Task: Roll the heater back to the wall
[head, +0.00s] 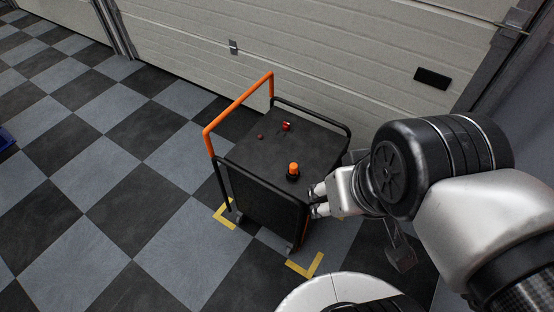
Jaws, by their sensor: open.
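The heater (265,205) is a dark, boxy wheeled unit with an orange push handle (238,100) along its left side and black rails around its top. An orange knob or beacon and small red parts sit on its top. It stands upright on the floor, apart from the pale panelled wall (330,55) behind it. My gripper (314,200) is open at the heater's right front edge, very close to its side. I cannot tell whether the fingers touch it. My arm hides part of the heater's right side.
Yellow corner marks (306,266) lie on the checkered floor (150,220) around the heater's base, one more at its left (224,213). A blue object (6,138) shows at the left edge. A metal post (113,28) stands along the wall.

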